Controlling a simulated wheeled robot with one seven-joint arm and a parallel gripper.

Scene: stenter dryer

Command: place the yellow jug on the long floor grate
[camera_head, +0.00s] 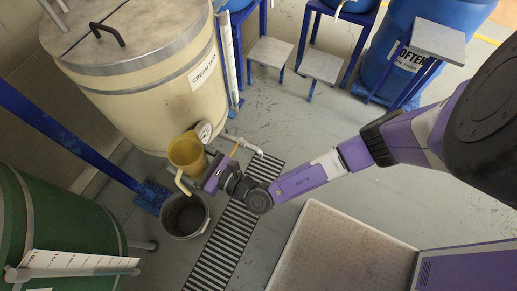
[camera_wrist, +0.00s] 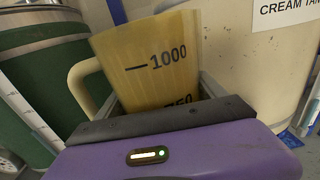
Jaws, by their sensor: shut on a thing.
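The yellow jug (camera_head: 187,152) is in my gripper (camera_head: 207,172), held next to the cream tank and above the floor in the head view. In the wrist view the jug (camera_wrist: 150,62) stands between the fingers, slightly tilted, with its handle to the left and the marking 1000 facing me. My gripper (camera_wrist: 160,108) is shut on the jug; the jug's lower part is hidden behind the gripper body. The long floor grate (camera_head: 222,246) is a dark slatted strip on the floor, to the right of and below the jug in the head view. My arm crosses over it.
A grey bucket (camera_head: 186,216) stands left of the grate, close below the jug. The cream tank (camera_head: 150,95) with a pipe is behind, a green tank (camera_head: 60,230) at the left. A pale platform (camera_head: 340,250) lies right of the grate. Small blue-legged stools (camera_head: 322,66) stand at the back.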

